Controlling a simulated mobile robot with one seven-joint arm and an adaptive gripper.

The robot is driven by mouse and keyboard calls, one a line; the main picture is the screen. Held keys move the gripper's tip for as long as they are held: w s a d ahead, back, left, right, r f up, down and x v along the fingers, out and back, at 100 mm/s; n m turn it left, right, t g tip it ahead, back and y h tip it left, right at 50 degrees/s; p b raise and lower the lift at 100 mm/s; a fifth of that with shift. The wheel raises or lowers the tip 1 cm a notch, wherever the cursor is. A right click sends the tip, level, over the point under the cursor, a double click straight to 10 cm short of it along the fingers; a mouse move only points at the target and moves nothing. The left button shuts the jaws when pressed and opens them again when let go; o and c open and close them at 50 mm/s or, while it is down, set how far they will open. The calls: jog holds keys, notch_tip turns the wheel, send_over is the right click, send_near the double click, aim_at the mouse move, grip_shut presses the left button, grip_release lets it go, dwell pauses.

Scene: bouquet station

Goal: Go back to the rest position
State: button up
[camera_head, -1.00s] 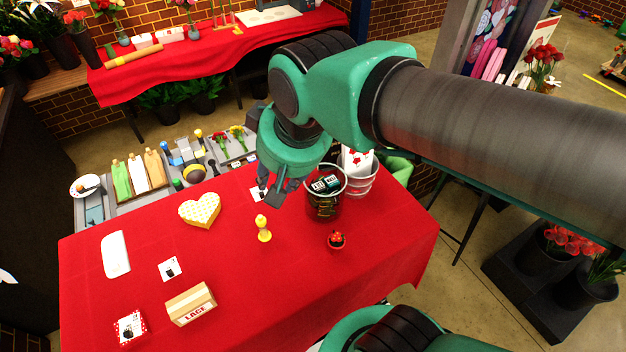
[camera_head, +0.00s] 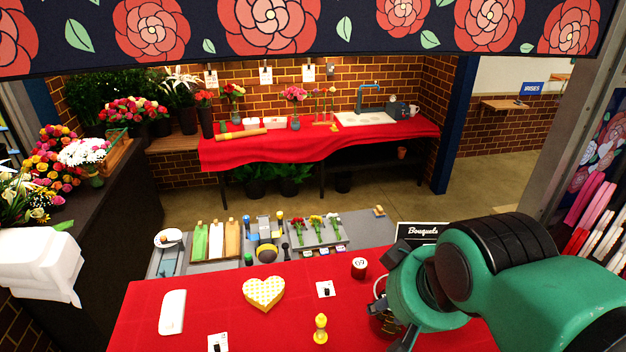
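My gripper (camera_head: 404,338) is at the lower right, below my green wrist. A dark finger shows close to the bottom edge of the picture, over the right part of the red-covered table (camera_head: 240,274). The rest of the fingers is hidden by the wrist or cut off, so I cannot tell whether it is open or shut. Nothing is visibly held.
On the table are a heart-shaped box (camera_head: 263,294), a white oblong piece (camera_head: 172,312), a yellow figure (camera_head: 320,329), a card (camera_head: 325,289) and a red can (camera_head: 359,268). A grey tool tray (camera_head: 365,230) and a "Bouquets" sign (camera_head: 423,231) stand behind. A floral banner (camera_head: 180,58) hangs above.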

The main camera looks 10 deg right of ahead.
notch_tip(320, 180, down, 9)
jog(key=b, duration=0.8)
